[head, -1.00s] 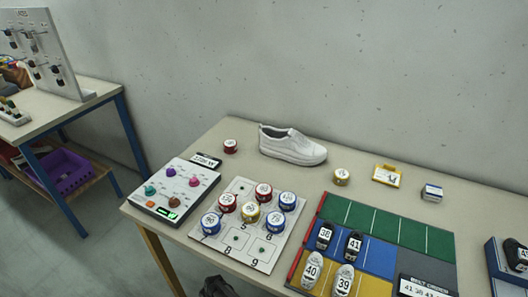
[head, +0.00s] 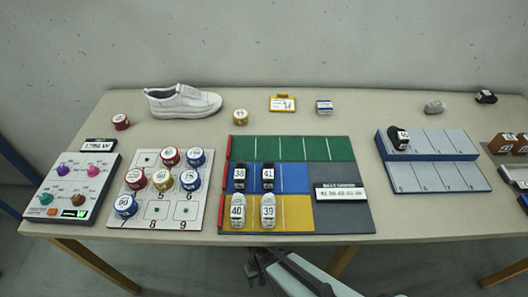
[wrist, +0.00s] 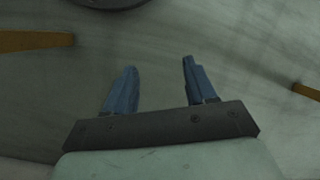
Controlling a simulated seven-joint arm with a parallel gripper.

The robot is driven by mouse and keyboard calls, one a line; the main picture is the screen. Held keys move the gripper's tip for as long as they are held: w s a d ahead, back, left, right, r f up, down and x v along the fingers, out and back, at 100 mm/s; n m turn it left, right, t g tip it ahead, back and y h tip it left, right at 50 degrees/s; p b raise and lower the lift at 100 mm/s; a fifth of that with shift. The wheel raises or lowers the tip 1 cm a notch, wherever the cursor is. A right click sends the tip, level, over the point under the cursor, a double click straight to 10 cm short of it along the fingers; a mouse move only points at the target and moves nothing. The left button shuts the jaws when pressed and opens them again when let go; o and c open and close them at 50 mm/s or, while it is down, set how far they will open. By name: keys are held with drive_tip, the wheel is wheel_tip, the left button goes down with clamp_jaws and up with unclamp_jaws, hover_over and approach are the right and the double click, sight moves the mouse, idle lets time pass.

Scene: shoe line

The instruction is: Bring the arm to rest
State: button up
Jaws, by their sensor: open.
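My gripper (wrist: 155,85) shows in the wrist view with its two blue fingers apart and nothing between them. It points down over the bare grey floor. In the head view my arm (head: 310,276) reaches in at the bottom edge, below the front edge of the table (head: 400,232). The fingers cannot be made out there. The gripper touches none of the things on the table.
The table bears a control panel (head: 95,168), a numbered board (head: 183,212) with several round tins, a coloured mat (head: 300,150) with shoe pieces, a blue-grey rack (head: 440,180) and a white shoe (head: 182,102). Orange table legs (wrist: 30,41) flank the gripper.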

drive_tip(key=s+d+r+m+g, duration=0.1)
drive_tip(key=s+d+r, duration=0.3)
drive_tip(key=d, duration=0.6)
drive_tip(key=s+d+r+m+g, duration=0.2)
drive_tip(key=s+d+r+m, duration=0.1)
drive_tip(key=d, duration=0.6)
drive_tip(key=shift+s+d+r+m, duration=0.35)
drive_tip(key=shift+s+r, duration=0.25)
drive_tip(key=shift+r, duration=0.3)
idle(1.0)
